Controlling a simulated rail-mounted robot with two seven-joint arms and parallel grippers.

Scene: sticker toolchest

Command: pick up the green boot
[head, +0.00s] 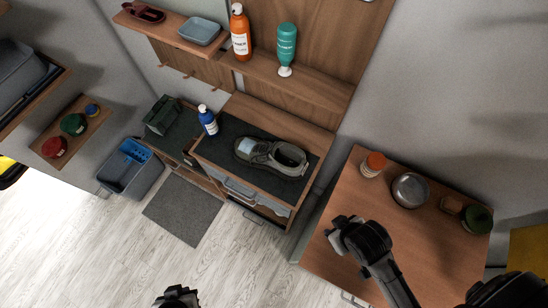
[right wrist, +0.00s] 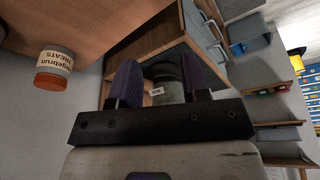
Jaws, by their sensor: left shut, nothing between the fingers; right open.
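The green boot (head: 271,155), a grey-green low boot, lies on the dark mat (head: 228,134) on top of the wooden tool chest. Its opening faces the right side of the head view. My right gripper (head: 335,225) is over the right-hand table, well apart from the boot. In the right wrist view its two fingers (right wrist: 160,66) are spread, with a greyish item bearing a white label visible beyond them; I cannot tell clearly whether it is the boot. My left gripper (head: 177,292) is shut and empty over the floor at the bottom edge, partly cut off.
The right table (head: 325,262) holds an orange-lidded jar (head: 373,165), a metal bowl (head: 410,190) and a dark green round item (head: 477,220). A blue bottle (head: 208,120) stands left of the boot. A shelf with orange (head: 240,32) and teal (head: 287,45) bottles is behind it.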

